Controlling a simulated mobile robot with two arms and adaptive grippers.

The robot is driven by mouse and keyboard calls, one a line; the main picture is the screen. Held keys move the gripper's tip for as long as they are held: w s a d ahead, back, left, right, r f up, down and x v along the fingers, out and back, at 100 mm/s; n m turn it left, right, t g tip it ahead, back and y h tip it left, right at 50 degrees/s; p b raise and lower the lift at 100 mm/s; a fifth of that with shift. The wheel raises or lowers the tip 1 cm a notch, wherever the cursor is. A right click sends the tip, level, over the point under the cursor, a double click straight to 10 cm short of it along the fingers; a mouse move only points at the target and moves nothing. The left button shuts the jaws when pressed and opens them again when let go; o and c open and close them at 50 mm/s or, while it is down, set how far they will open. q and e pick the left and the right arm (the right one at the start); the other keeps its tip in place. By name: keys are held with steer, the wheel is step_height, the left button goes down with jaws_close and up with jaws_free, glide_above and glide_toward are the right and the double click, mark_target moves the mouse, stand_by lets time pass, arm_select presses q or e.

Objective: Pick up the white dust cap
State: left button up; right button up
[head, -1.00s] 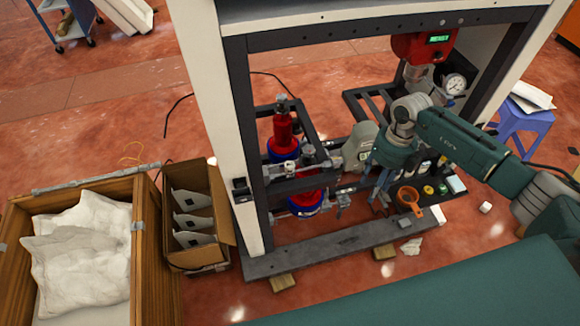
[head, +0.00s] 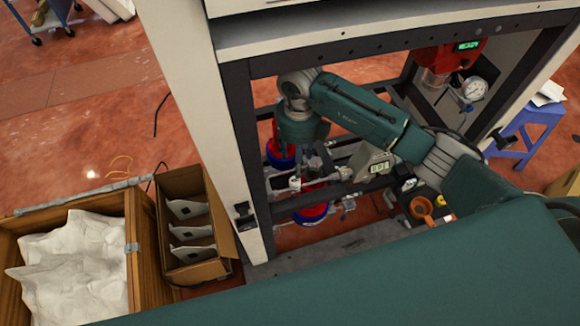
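A small white piece (head: 295,183), which looks like the white dust cap, sits by the pipe fittings beside the lower red and blue cylinder (head: 311,213) inside the frame. It is too small to tell its exact shape or how it is attached. My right gripper (head: 306,168) points down just above and beside this white piece, in front of the cylinders. Its fingertips are small and blend with the dark fittings, so I cannot tell whether they are open or touching anything. My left gripper is not in view.
The cabinet's white post (head: 228,130) stands left of the gripper. A cardboard box (head: 193,222) and a wooden crate (head: 134,235) stand at left.

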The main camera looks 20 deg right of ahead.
steer(key=b, duration=0.4)
glide_above(295, 180)
step_height(295, 180, down, 6)
steer(key=shift+s+r, duration=0.1)
steer(key=shift+r, duration=0.1)
step_height(295, 180, down, 5)
steer(key=b, duration=0.3)
steer(key=shift+b, duration=0.4)
steer(key=shift+f, duration=0.1)
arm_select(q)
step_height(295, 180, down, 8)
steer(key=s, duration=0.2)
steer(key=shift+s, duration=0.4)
arm_select(e)
steer(key=c, duration=0.9)
